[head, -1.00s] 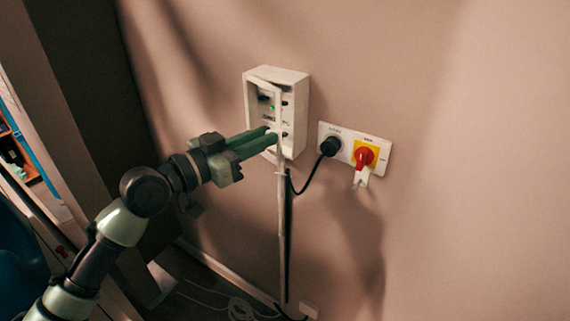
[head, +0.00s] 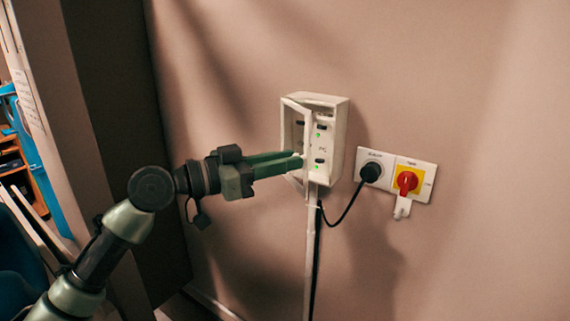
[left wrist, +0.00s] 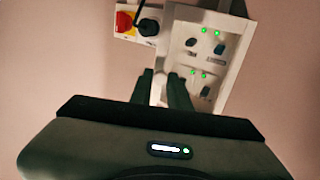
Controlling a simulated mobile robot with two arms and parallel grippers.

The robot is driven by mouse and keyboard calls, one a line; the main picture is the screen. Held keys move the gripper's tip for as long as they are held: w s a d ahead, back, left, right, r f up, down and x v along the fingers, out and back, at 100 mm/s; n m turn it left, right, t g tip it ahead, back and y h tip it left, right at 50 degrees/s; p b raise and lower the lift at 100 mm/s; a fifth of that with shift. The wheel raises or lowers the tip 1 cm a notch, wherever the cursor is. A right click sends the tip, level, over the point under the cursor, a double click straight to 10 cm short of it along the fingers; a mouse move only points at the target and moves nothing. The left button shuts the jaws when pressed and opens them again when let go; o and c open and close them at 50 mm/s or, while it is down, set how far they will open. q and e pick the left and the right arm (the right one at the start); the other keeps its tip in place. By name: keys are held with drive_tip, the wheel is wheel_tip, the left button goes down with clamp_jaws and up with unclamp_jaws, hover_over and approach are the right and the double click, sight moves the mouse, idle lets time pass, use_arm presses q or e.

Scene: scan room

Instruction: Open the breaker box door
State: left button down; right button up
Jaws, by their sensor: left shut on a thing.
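The white breaker box (head: 338,140) is mounted on the wall. Its door (head: 307,125) is a pale frame with a window, standing ajar at the left and swung out from the box. Dark switches and green lights show inside, to the right of the door's edge. My left gripper (head: 299,163) reaches in from the left and is shut on the door's free edge. In the left wrist view, its fingers (left wrist: 164,90) close around a pale strip beside the open box (left wrist: 207,62), with switches and green lights visible. My right gripper is not in view.
Right of the box is a wall plate with a black plug (head: 371,172) and a red rotary switch (head: 407,181) on yellow. A black cable hangs from the plug beside a pale vertical conduit (head: 309,250). A shelf unit (head: 20,165) stands far left. The wall at right is bare.

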use_arm(q)
drive_tip(key=c, duration=1.3)
unclamp_jaws()
drive_tip(key=shift+c, duration=0.2)
drive_tip(key=shift+r, duration=0.1)
wheel_tip(320, 180, up, 20)
